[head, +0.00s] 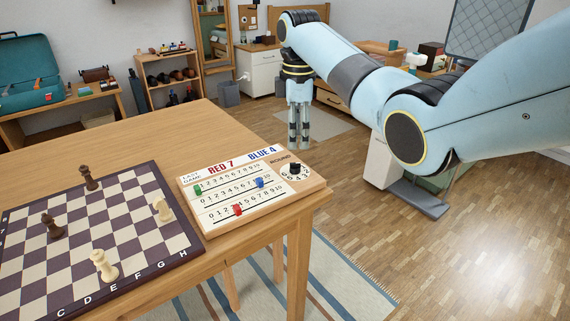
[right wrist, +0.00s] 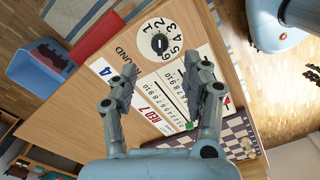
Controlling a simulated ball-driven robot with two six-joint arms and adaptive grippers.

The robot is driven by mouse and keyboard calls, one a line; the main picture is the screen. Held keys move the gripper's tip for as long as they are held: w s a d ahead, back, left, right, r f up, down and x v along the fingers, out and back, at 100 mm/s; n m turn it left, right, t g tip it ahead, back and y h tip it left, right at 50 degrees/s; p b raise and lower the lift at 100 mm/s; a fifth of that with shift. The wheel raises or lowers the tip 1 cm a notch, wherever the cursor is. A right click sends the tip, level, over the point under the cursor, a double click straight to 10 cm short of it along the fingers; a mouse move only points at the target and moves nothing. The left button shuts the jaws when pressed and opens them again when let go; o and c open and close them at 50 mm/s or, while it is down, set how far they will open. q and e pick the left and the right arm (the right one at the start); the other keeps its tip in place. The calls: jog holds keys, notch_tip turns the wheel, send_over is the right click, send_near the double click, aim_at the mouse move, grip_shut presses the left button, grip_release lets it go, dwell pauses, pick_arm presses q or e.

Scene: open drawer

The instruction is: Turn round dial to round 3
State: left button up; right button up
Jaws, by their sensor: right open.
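The scoreboard (head: 222,217) lies on the wooden table near its right corner. Its round dial has a black knob (head: 295,167) and a white face with numbers, under the word ROUND. In the right wrist view the knob (right wrist: 160,43) shows with the numbers 1 to 6 around part of it; I cannot tell for sure which number it points at. My right gripper (head: 299,146) is open and empty, and appears just behind the dial in the head view. In the right wrist view its fingers (right wrist: 159,74) are apart, with the dial beyond their tips, untouched. My left gripper is out of view.
The scoreboard carries green (head: 198,190), blue (head: 260,182) and red (head: 238,210) sliders. A chessboard (head: 133,267) with several pieces lies to its left. The table edge is close to the dial's right. Open floor (head: 470,215) lies beyond; shelves and cabinets stand at the back.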

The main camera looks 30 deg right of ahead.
aim_at(296, 163)
notch_tip(296, 163, down, 7)
jog(key=shift+a+r+b, duration=0.1)
jog(key=shift+r+b, duration=0.1)
jog(key=shift+b, duration=0.45)
jog(key=shift+f, duration=0.6)
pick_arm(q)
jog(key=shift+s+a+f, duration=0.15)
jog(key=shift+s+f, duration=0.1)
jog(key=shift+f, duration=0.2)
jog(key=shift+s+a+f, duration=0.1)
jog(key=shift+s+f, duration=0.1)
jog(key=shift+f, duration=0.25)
pick_arm(e)
grip_shut()
